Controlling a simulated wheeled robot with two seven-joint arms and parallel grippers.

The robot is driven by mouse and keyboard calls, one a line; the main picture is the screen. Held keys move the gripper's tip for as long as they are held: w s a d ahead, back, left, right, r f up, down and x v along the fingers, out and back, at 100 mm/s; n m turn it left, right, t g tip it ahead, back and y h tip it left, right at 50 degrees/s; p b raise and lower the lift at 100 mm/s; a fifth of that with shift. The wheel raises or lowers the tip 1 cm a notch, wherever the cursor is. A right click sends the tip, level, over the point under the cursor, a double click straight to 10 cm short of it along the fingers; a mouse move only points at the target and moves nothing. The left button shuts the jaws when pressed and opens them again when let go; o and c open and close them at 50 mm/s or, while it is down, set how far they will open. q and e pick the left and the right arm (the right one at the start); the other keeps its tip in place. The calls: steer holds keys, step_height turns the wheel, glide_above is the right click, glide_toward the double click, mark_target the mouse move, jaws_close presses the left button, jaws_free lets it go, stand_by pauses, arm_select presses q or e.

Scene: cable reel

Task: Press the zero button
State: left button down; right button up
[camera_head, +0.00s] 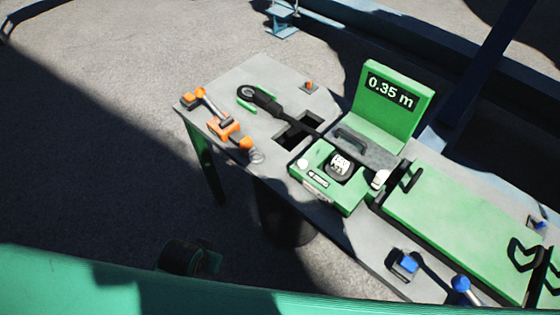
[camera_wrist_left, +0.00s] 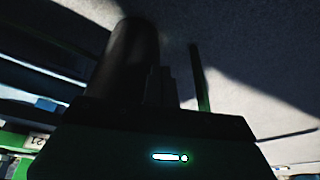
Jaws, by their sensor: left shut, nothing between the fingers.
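A grey table holds a green measuring device (camera_head: 330,178) with a counter (camera_head: 340,166) in its middle. A green display panel (camera_head: 391,96) behind it reads "0.35 m". A small white knob or button (camera_head: 303,163) sits at the device's left end and a larger white one (camera_head: 380,179) at its right end. I cannot tell which control is the zero button. My left gripper (camera_wrist_left: 160,88) shows dark in the left wrist view, fingers together and empty, apart from the table. I cannot make out its fingers in the head view. My right gripper is not in view.
Orange clamp-like parts (camera_head: 223,128) and a black-handled tool (camera_head: 265,100) lie on the table's left part. An orange button (camera_head: 309,86) is at the back. Green plates (camera_head: 460,225) and blue-topped handles (camera_head: 407,264) are at right. A dark cylinder (camera_wrist_left: 128,60) hangs below.

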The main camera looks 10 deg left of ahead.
arm_select(q)
steer(key=w+d+r+m+t+h, duration=0.5)
steer(key=w+d+r+t+h, duration=0.3)
steer(key=w+d+r, duration=0.7)
steer(key=shift+w+d+r+t+h, duration=0.15)
steer(key=shift+w+r+t+h, duration=0.25)
steer(key=shift+w, duration=1.45)
steer(key=shift+w, duration=0.1)
steer(key=p, duration=0.2)
glide_above(297, 171)
steer(key=shift+f, duration=0.95)
step_height(297, 171, down, 3)
steer(key=shift+f+p, duration=0.15)
steer(key=shift+p, duration=0.35)
steer(key=shift+f, duration=0.6)
